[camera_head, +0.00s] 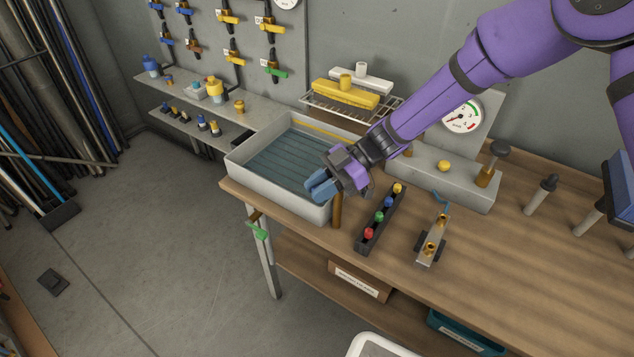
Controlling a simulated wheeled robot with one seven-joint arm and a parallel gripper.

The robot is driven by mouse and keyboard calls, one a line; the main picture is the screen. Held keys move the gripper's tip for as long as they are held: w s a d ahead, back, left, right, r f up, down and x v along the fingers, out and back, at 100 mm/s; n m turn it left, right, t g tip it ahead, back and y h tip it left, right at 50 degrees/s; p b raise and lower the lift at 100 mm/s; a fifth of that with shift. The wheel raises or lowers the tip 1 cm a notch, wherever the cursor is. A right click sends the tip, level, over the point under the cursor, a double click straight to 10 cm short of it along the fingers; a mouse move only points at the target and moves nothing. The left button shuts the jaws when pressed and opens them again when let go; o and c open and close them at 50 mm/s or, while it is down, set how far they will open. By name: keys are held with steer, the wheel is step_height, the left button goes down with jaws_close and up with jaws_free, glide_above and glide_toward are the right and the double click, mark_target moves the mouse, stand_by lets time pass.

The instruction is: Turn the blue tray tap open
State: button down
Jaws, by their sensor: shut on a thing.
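The grey tray (248,160) sits on the left end of the wooden bench, with a ribbed dark floor inside. My gripper (322,188) is at the tray's right front corner, reaching down from the upper right. It is shut on the blue tray tap, which is largely hidden by the jaws. Blue shows at the jaws, but I cannot tell how much is handle and how much is finger. A brown upright pipe (337,212) stands just below my gripper. How far the tap is turned cannot be seen.
A dark block with coloured knobs (378,222) and a small brass-fitted stand (432,242) are close on the right. A green-handled tap (257,229) hangs at the bench's left edge. A gauge (462,117) stands behind. The bench's right front is clear.

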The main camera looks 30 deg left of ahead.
steer(key=shift+s+d+n+g+h, duration=0.1)
steer(key=shift+d+n+g+h, duration=0.15)
steer(key=shift+n+h, duration=0.3)
steer(key=shift+s+d+n+g+h, duration=0.15)
steer(key=shift+n+g+h, duration=0.2)
steer(key=shift+n+h, duration=0.2)
steer(key=c, duration=1)
jaws_free()
steer(key=v, duration=1.1)
